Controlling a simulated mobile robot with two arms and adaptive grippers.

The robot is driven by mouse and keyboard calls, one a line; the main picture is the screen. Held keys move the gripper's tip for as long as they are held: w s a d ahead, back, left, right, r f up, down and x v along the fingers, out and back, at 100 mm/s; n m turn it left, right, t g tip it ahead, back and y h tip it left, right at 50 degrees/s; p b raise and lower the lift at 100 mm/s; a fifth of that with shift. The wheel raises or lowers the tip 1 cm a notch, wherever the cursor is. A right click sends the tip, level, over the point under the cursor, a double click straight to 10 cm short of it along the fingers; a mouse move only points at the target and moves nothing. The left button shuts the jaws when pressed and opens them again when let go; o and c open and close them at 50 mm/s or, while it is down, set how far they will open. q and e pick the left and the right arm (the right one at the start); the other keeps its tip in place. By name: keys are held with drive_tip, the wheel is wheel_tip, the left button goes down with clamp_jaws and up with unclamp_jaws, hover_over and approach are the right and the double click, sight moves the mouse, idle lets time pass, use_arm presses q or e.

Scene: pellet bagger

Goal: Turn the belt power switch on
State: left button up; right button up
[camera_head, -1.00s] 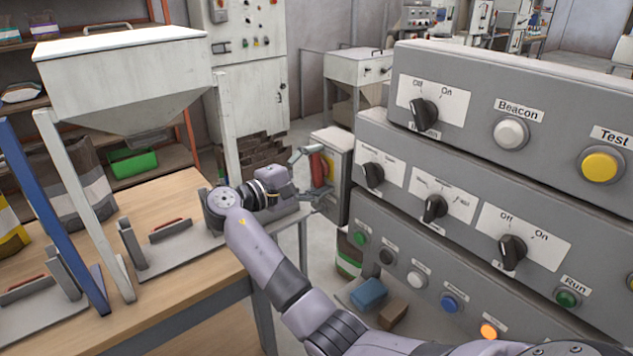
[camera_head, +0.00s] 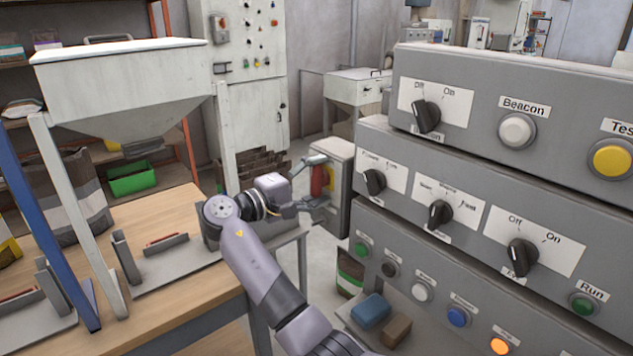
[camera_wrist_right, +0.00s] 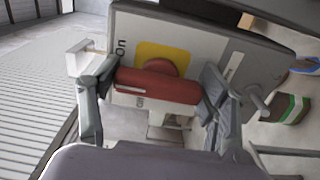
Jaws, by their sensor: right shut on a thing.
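The belt power switch is a red handle (camera_wrist_right: 158,88) on a yellow plate (camera_wrist_right: 175,53), on the front of a grey box (camera_head: 341,185). In the head view the red handle (camera_head: 318,180) shows between the fingers of my right gripper (camera_head: 314,184). In the right wrist view the gripper's two fingers (camera_wrist_right: 158,92) stand at either end of the handle, shut on it. An "On" label shows left of the yellow plate; another label below the handle is hard to read. My left gripper is not in view.
A large grey control panel (camera_head: 470,165) with knobs and buttons stands close on the right. A wooden table (camera_head: 135,225) with a hopper (camera_head: 125,85) is on the left. A blue block (camera_head: 371,311) and a brown block (camera_head: 396,329) lie low below the panel.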

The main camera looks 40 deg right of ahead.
drive_tip(key=o, duration=1.2)
drive_tip(key=shift+c, duration=0.2)
drive_tip(key=s+a, duration=0.1)
drive_tip(key=a, duration=1.1)
drive_tip(key=shift+f, duration=0.15)
